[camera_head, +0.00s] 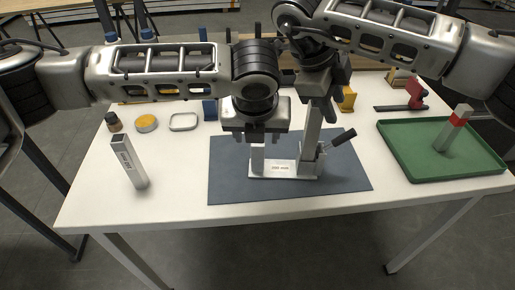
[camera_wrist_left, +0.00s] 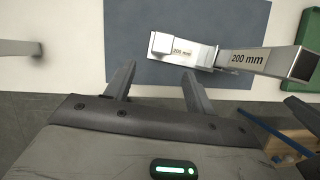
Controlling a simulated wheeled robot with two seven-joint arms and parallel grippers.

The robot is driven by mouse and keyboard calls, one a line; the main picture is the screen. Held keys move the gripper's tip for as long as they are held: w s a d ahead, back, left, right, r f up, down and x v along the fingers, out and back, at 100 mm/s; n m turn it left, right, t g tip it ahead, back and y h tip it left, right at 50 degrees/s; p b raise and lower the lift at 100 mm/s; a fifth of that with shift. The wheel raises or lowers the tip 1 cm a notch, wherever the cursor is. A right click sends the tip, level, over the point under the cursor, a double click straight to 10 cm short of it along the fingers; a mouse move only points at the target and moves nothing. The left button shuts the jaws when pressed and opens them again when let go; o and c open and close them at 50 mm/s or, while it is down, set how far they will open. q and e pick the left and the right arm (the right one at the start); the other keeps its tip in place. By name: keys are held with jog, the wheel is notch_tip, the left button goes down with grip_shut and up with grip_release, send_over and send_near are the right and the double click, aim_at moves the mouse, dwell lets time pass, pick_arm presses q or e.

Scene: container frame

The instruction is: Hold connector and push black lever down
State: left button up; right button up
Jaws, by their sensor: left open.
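On the blue-grey mat (camera_head: 225,180) stands a pale fixture (camera_head: 272,169) marked "200 mm". It has a low block (camera_head: 257,158) at its left end. A metal profile (camera_head: 311,128) stands upright at its right end; in the left wrist view the profile (camera_wrist_left: 250,62) shows its hollow end. The black lever (camera_head: 341,138) sticks out to the right and slants upward. My left gripper (camera_head: 256,138) is open just above the low block; its fingers (camera_wrist_left: 158,82) are empty. My right gripper (camera_head: 322,105) is at the upright profile's upper part; its grip is unclear.
A second profile (camera_head: 128,163) stands on the white table (camera_head: 185,195) at the left. A jar, a yellow-topped tin and a metal ring stand at the back left. The table's front strip is clear.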

aim_at(258, 155)
pick_arm(q)
jog(key=x, duration=1.2)
jog(key=shift+w+f, duration=0.1)
jog(key=shift+f, duration=0.3)
grip_shut()
pick_arm(e)
grip_shut()
jog(key=s+f+m+g+y, duration=0.2)
jog(key=s+f+m+y, duration=0.15)
jog(key=m+y, duration=0.4)
jog(key=s+d+r+m+t+y, duration=0.2)
jog(key=d+r+m+y, duration=0.3)
jog(key=d+m, duration=0.5)
jog(key=m, duration=0.2)
jog(key=shift+d+m, duration=0.3)
jog(key=shift+m, duration=0.05)
